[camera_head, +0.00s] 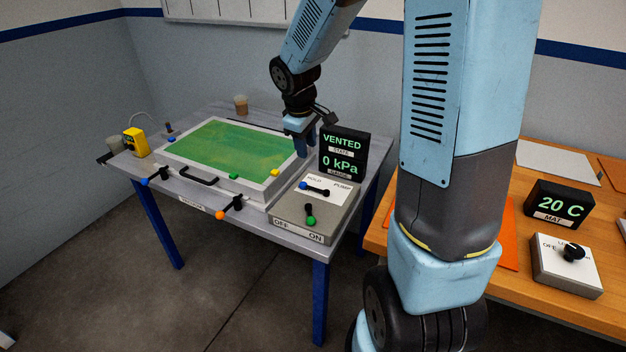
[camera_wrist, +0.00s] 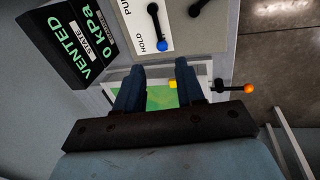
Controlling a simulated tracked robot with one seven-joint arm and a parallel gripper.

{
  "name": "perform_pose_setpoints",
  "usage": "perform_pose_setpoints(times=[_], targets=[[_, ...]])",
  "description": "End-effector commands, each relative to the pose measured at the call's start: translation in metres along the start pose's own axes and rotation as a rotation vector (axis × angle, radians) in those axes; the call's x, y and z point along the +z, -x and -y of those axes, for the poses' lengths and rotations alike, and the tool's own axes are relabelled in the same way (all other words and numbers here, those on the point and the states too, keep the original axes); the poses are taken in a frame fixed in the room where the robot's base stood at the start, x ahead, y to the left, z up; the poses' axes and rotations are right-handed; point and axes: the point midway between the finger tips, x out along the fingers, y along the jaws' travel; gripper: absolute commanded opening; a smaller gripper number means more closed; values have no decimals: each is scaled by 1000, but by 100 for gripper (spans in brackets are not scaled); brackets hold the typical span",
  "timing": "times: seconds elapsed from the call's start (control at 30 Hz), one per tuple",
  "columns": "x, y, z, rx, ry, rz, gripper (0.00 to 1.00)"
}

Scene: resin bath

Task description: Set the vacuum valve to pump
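The vacuum valve is a black lever with a blue knob (camera_head: 304,186) on a grey control box (camera_head: 287,226) with a white plate. The plate carries the words HOLD and PUMP. The blue knob points left, on the HOLD side and away from PUMP; it also shows in the wrist view (camera_wrist: 162,46). The display (camera_head: 343,152) behind the box reads VENTED and 0 kPa. My gripper (camera_head: 305,152) is above the bath's right rim, behind the blue knob and left of the display. In the wrist view its fingers (camera_wrist: 160,66) are apart with nothing between them.
A green-tipped lever (camera_head: 310,212) stands at the front of the box near OFF and ON. The bath (camera_head: 215,148) with green contents lies left, with blue- and orange-tipped levers along its front. A yellow device (camera_head: 134,141) and a cup (camera_head: 241,104) stand further off.

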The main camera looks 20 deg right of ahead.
Motion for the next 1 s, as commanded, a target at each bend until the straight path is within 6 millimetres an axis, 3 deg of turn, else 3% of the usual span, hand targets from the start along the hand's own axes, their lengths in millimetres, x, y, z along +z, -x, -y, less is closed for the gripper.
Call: perform_pose_setpoints(times=[0.1, 0.47, 1.0], targets=[[-10, -18, 0, -19, 42, 5, 38], [-16, -42, 1, -31, 76, 8, 38], [-16, -125, 4, -32, 77, 9, 38]])
